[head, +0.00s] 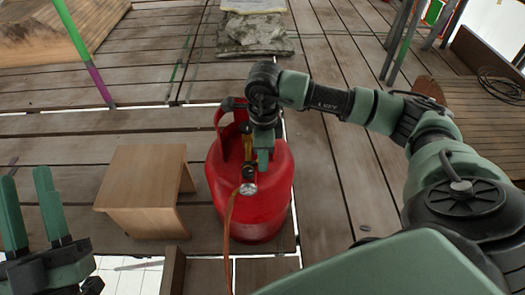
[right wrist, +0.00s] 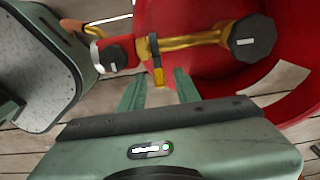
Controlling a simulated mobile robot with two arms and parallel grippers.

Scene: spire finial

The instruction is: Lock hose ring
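A red gas cylinder (head: 250,195) stands upright on the planks; it also fills the upper right of the right wrist view (right wrist: 290,85). Its brass valve (right wrist: 200,40) has a dark knob at the right and a dark collar (right wrist: 116,54) at the left, with a silver ring (right wrist: 97,55) beside it. An orange hose (head: 230,215) runs down from a silver fitting (head: 248,189). My right gripper (right wrist: 159,80) is open at the valve. A small yellow lever (right wrist: 157,70) shows between its fingertips; contact is unclear. My left gripper (head: 28,200) is open and empty at lower left.
A wooden stool (head: 148,190) stands left of the cylinder. Stacked stone slabs (head: 252,35) lie at the back. Scaffold poles (head: 84,50) stand at upper left and right. A dark coil (head: 500,85) lies at right. Gaps show between the planks.

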